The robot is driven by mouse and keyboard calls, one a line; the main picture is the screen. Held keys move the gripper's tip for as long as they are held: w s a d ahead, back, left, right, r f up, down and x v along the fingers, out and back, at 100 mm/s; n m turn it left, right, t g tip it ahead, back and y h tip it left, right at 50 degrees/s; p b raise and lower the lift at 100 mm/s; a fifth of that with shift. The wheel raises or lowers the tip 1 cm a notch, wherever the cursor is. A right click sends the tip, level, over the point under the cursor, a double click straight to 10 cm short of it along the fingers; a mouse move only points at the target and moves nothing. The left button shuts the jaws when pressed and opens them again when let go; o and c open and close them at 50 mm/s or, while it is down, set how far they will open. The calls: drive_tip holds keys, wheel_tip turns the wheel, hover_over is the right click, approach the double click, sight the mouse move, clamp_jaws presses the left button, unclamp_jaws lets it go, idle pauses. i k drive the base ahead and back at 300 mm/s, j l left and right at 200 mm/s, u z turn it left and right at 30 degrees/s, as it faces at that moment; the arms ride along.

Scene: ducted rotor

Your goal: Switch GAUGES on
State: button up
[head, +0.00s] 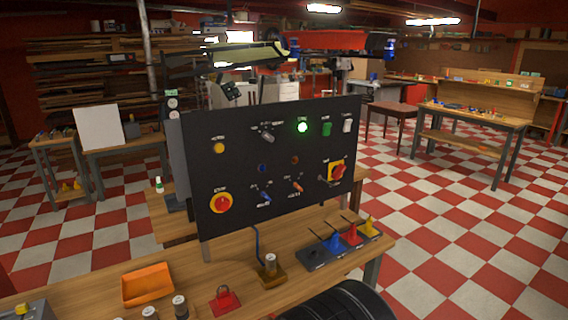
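A black control panel (240,165) stands upright on the wooden bench. Its labels are too small to read, so I cannot tell which control is GAUGES. The top row has a yellow button (218,148), a grey switch (266,135), a bright green light (302,127), a green switch (326,129) and a white switch (347,125). Below are a dark blue round part (262,168) and a dull orange one (295,160). The bottom row has a blue lever (265,196), an orange lever (297,187) and red-on-yellow rotary knobs (221,203) (337,172). My gripper is not in view.
On the bench (100,270) are an orange tray (148,284), a red padlock-like item (224,300), a small wooden-based post (270,268) and a dark rack of coloured pieces (340,246). A dark rounded shape fills the bottom edge. Open checkered floor lies right.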

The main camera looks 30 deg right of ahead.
sight(348, 122)
drive_tip(key=z, duration=1.3)
